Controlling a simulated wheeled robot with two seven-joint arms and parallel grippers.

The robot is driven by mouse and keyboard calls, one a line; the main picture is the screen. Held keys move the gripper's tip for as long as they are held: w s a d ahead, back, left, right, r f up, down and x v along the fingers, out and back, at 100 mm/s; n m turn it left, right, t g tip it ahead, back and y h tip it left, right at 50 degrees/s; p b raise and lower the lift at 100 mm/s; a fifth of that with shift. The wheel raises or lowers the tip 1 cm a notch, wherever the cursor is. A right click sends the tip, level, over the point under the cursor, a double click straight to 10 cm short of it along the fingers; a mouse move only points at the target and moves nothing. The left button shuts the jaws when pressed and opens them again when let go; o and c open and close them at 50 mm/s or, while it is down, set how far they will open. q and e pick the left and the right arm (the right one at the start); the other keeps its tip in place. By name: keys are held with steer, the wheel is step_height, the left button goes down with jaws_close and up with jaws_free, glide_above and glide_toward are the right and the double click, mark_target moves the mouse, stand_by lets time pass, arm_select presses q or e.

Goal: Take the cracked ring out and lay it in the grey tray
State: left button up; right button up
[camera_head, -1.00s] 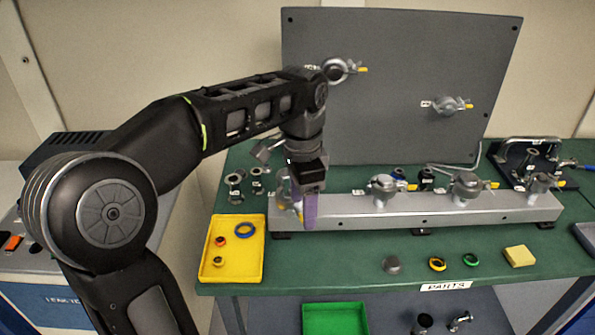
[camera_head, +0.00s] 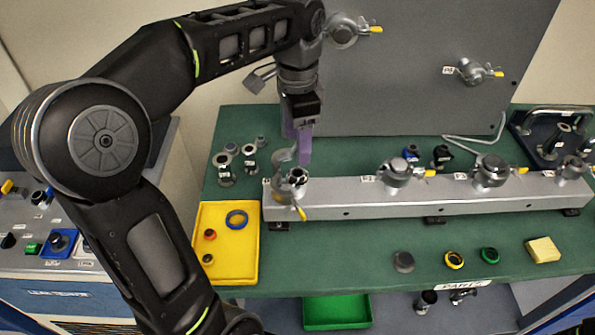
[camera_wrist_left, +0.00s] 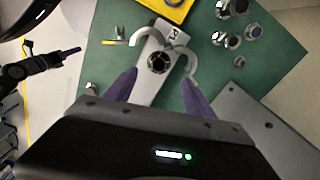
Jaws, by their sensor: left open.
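My left gripper (camera_head: 302,150), with purple fingers, hangs open and empty above the left end of the grey rail. Below it is a port (camera_head: 297,177) with its clamp (camera_head: 284,156) swung open. In the left wrist view the open clamp (camera_wrist_left: 190,68) curves to both sides of the round port (camera_wrist_left: 158,62), which lies between and beyond the fingertips (camera_wrist_left: 160,78). I cannot make out a cracked ring at the port. I see no grey tray clearly. What looks like my right gripper (camera_wrist_left: 66,51) shows at the left wrist view's edge, its jaws unclear.
A yellow tray (camera_head: 210,262) with a blue ring and small rings stands left of the rail (camera_head: 345,205). Other clamped ports (camera_head: 395,172) line the rail, before a grey panel (camera_head: 400,90). Loose fittings (camera_head: 225,175) stand behind left. A green bin (camera_head: 336,312) is below the front edge.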

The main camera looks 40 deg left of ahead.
mark_target(298, 172)
arm_select(q)
step_height(298, 172, down, 2)
steer(key=shift+f+b, duration=0.25)
steer(key=shift+b, duration=0.4)
steer(key=shift+f+p, duration=0.35)
steer(key=shift+f, duration=0.05)
step_height(298, 172, down, 4)
steer(key=shift+d+f+p, duration=0.1)
steer(key=shift+f+p, duration=0.1)
steer(key=shift+p, duration=0.25)
steer(key=shift+c, duration=0.5)
jaws_close()
